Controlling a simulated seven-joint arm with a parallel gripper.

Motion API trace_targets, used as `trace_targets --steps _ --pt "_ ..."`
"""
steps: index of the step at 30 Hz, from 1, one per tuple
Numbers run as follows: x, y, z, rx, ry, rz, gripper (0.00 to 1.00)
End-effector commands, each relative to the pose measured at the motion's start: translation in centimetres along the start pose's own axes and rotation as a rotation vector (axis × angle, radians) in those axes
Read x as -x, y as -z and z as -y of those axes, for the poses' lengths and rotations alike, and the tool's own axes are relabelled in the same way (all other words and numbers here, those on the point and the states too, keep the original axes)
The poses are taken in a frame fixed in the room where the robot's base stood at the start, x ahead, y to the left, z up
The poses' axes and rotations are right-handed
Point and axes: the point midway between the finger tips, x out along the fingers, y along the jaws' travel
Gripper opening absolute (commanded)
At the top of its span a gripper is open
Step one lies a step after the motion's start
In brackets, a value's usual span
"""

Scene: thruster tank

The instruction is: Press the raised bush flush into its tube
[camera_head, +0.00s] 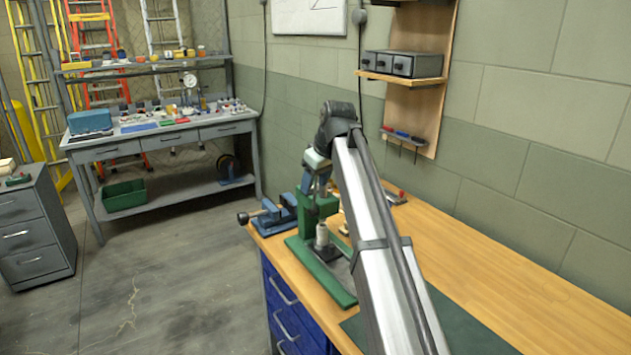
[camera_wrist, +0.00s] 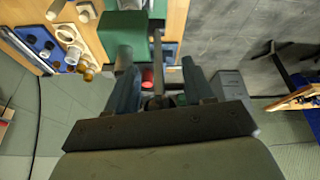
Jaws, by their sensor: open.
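A green press (camera_head: 318,205) stands on the wooden bench. A pale cylinder (camera_head: 322,236), which looks like the tube with its bush, stands upright on the press base; how far the bush sticks out is too small to tell. My gripper (camera_head: 315,183) is beside the upper part of the press, above the cylinder. In the wrist view my gripper (camera_wrist: 157,62) has its fingers apart. A thin grey bar (camera_wrist: 157,50), perhaps the press lever, and a red round end (camera_wrist: 147,78) show between the fingers; contact cannot be told. The cylinder is not clear in the wrist view.
A blue vise (camera_head: 275,215) sits at the bench's left corner. White rings (camera_wrist: 67,33) and a brass piece (camera_wrist: 86,70) lie close to the press. A wall shelf (camera_head: 402,77) with grey drawers hangs behind.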

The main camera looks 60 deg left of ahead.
Motion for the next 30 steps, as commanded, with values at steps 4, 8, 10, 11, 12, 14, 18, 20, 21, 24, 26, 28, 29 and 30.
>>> trace_targets --steps 4,8,10,11,12,14,18,20,21,24,26,28,29,30 --pt "-0.03 0.01 0.0 0.0 0.0 0.0 0.52" --pt "-0.03 0.01 0.01 0.0 0.0 0.0 0.47" --pt "-0.02 0.01 0.01 0.0 0.0 0.0 0.41" --pt "-0.02 0.01 0.01 0.0 0.0 0.0 0.38" --pt "-0.02 0.01 0.01 0.0 0.0 0.0 0.34" --pt "-0.02 0.01 0.01 0.0 0.0 0.0 0.28" --pt "-0.01 0.0 0.01 0.0 0.0 0.0 0.15" --pt "-0.02 0.0 0.02 0.0 0.0 0.0 0.09" --pt "-0.02 -0.01 0.02 0.0 0.001 0.0 0.05" --pt "-0.02 -0.01 0.02 0.0 0.001 0.0 0.0" --pt "-0.02 -0.01 0.02 0.0 0.001 0.0 0.0" --pt "-0.02 -0.02 0.01 0.0 0.001 0.001 0.0" --pt "-0.02 -0.02 0.01 0.0 0.001 0.001 0.0" --pt "-0.02 -0.02 0.02 0.0 0.001 0.001 0.0"
